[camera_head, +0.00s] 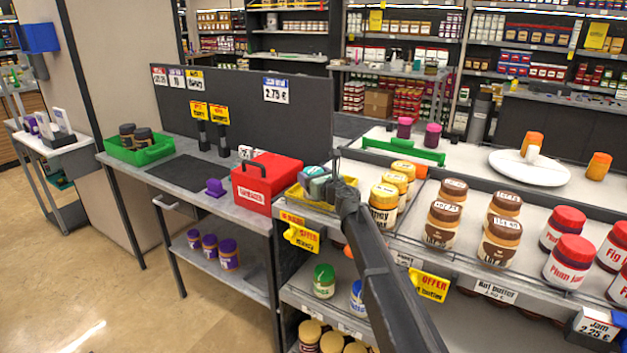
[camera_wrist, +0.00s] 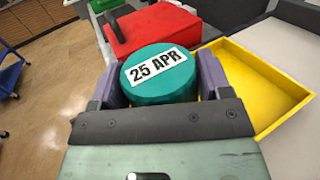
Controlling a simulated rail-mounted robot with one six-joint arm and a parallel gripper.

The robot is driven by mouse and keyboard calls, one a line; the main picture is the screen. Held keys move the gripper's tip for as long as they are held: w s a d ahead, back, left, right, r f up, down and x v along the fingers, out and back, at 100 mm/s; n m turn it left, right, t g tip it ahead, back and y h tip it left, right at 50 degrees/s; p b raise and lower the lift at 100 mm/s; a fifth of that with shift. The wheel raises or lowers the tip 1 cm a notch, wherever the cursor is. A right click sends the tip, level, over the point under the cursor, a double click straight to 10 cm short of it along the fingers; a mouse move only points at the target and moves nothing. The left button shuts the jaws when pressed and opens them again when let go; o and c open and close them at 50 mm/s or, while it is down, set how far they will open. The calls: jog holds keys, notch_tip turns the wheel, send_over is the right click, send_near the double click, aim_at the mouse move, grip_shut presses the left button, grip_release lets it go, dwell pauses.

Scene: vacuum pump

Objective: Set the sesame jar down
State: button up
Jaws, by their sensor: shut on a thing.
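The jar has a teal lid (camera_wrist: 160,75) with a white label reading "25 APR"; I take it to be the sesame jar. My gripper (camera_wrist: 163,80) is shut on it, with one grey-purple finger on each side of the lid. The jar's body is hidden under the lid in the wrist view. In the head view my gripper (camera_head: 320,186) is above the yellow tray (camera_head: 291,192) at the shelf's left end. The yellow tray (camera_wrist: 285,92) also shows in the wrist view, beside and behind the jar. I cannot tell whether the jar touches the tray.
A red box (camera_head: 266,182) stands just left of the tray on the grey table. A purple item (camera_head: 215,187) and a green crate (camera_head: 140,150) with dark jars are farther left. Capped jars (camera_head: 397,180) stand close to the right of my gripper.

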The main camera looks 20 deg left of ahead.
jog(key=shift+f, duration=0.25)
jog(key=o, duration=1.2)
jog(key=shift+r, duration=0.15)
jog(key=shift+r, duration=0.25)
jog(key=v, duration=1.2)
jog(key=shift+f, duration=0.1)
